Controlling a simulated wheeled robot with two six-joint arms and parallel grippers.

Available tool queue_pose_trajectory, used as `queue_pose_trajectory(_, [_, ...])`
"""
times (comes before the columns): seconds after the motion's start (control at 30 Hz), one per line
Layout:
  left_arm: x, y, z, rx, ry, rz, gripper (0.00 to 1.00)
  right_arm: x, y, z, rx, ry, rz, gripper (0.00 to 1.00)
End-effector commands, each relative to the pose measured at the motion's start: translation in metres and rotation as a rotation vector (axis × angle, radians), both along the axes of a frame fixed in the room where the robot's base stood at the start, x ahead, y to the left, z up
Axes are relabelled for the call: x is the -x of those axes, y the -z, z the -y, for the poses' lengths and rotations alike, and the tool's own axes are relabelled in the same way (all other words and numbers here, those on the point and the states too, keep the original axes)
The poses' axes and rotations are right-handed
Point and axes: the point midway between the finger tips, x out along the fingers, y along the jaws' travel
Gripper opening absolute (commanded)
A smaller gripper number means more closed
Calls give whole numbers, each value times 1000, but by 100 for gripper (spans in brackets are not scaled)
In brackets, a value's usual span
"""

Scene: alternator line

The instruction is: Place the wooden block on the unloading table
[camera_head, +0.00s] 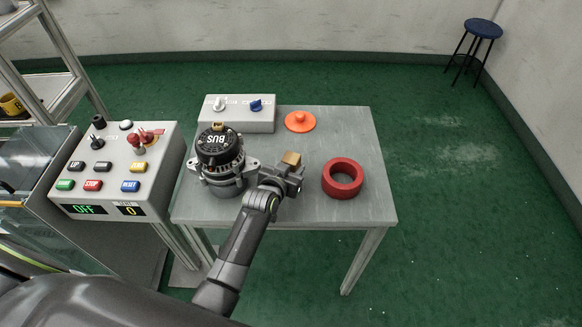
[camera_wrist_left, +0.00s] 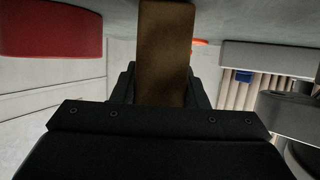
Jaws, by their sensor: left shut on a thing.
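The wooden block (camera_head: 291,159) is a small tan block above the grey table (camera_head: 340,125), between the alternator and a red ring. My left gripper (camera_head: 289,170) is shut on the block. In the left wrist view the brown block (camera_wrist_left: 165,50) stands out from between the dark fingers (camera_wrist_left: 160,88), its far end near the grey table surface. I cannot tell whether the block touches the table. My right gripper is not in view.
An alternator (camera_head: 220,160) marked BUS stands left of the gripper. The red ring (camera_head: 342,178) is close on the right. An orange lid (camera_head: 300,121) and a grey switch box (camera_head: 237,114) are behind. A button panel (camera_head: 118,165) stands left. The table's right rear is clear.

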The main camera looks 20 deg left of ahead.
Motion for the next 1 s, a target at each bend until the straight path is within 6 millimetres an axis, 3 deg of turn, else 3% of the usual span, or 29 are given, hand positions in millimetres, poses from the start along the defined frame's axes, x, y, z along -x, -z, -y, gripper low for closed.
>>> queue_pose_trajectory(0.37, [0,4,0,0,0,2,14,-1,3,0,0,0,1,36])
queue_pose_trajectory(0.4, [0,4,0,0,0,2,42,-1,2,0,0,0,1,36])
queue_pose_trajectory(0.57, [0,4,0,0,0,1,62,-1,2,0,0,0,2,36])
queue_pose_trajectory(1.0, [6,-2,0,2,-1,1,62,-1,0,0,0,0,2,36])
